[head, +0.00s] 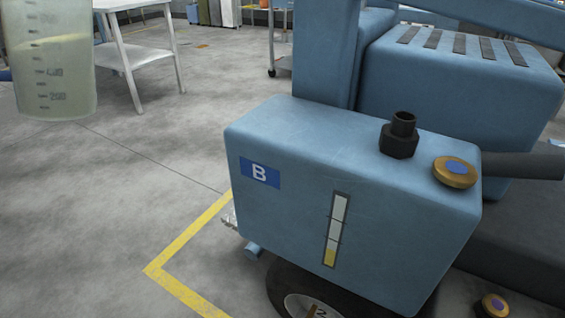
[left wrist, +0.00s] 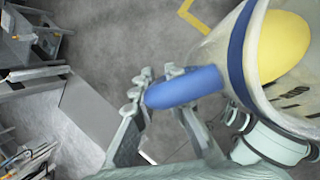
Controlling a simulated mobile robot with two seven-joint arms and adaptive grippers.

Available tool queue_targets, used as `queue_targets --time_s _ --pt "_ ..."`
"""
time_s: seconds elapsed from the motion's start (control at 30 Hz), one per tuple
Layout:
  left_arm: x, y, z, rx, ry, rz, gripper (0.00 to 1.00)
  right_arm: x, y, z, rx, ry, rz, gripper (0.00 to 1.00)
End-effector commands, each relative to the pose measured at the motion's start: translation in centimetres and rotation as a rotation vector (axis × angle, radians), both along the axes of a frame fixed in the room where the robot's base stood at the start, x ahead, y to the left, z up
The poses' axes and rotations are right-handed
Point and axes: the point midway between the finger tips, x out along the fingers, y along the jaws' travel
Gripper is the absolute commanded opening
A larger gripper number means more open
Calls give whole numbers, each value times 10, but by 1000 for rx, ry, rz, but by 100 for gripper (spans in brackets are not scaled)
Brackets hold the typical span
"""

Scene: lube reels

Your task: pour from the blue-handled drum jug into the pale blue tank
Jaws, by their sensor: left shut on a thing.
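The drum jug (head: 52,70) is translucent with printed graduations and hangs at the upper left of the head view, nearly upright; its top is cut off. In the left wrist view, my left gripper (left wrist: 158,88) is shut on its blue handle (left wrist: 188,89). The jug's rim has a blue band (left wrist: 238,45) and yellow liquid (left wrist: 284,45) shows inside. The pale blue tank (head: 300,190), marked B, stands right of the jug, apart from it. A black filler neck (head: 402,135) rises from its top. Its sight gauge (head: 336,230) shows yellow at the bottom. My right gripper is not in view.
A gold cap with a blue centre (head: 454,172) sits on the tank top, right of the neck. A similar cap (head: 492,305) is at the lower right. A blue ribbed housing (head: 460,75) stands behind the tank. Open floor (head: 120,200) lies left, with a white table (head: 140,55) beyond.

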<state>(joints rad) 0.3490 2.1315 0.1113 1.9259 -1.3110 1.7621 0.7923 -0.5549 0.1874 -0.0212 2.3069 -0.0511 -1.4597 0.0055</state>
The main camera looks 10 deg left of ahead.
Motion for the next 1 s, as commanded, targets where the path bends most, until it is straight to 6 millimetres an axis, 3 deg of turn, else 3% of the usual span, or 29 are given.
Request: queue_targets --time_s 0.33,0.63,1.0 --pt "-2 2 0 -18 -24 7 0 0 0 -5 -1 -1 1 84" --pt "-20 15 6 -147 -168 44 0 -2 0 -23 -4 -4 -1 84" --pt "-24 18 10 -179 -198 49 0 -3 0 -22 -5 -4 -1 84"
